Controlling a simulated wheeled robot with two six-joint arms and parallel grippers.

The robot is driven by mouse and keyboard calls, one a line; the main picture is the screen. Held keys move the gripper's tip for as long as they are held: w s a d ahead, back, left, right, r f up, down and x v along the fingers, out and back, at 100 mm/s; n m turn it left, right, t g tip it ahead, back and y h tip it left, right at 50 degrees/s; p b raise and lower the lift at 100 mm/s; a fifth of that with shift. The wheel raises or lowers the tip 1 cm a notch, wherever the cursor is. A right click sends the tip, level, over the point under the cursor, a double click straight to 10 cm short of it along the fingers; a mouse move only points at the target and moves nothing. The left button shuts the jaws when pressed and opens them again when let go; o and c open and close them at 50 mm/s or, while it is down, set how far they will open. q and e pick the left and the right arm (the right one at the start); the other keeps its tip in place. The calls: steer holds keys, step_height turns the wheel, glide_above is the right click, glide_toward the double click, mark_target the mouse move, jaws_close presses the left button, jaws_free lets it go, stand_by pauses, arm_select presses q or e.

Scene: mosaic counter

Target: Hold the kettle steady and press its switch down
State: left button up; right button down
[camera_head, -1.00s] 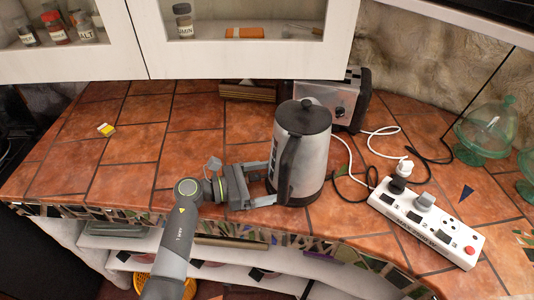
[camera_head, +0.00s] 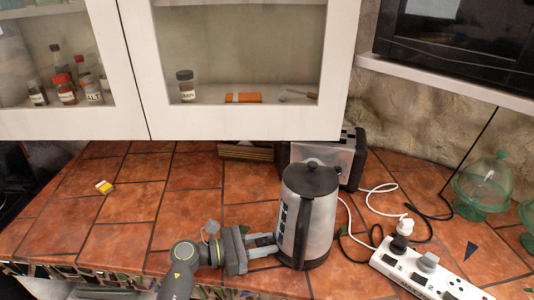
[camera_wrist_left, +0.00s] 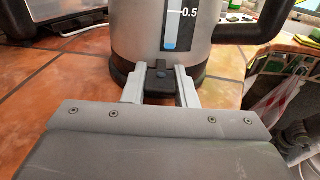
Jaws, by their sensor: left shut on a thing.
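The kettle (camera_head: 318,225) stands upright on the counter, silver with a black lid and black handle, in the head view. My left gripper (camera_head: 274,244) reaches the kettle's left side low down. In the left wrist view its fingers (camera_wrist_left: 160,88) are shut on the switch, one on each side. My right gripper is not in view.
A toaster (camera_head: 335,158) stands behind the kettle. A white power strip (camera_head: 415,272) with plugs and cables lies to the right, near green glassware (camera_head: 487,185). Cabinets (camera_head: 240,120) hang above the back. The tiled counter left of the kettle is mostly clear, with a small yellow item (camera_head: 104,187).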

arm_select(q)
steer(key=o, duration=0.8)
steer(key=shift+o, duration=0.2)
steer(key=shift+a, duration=0.1)
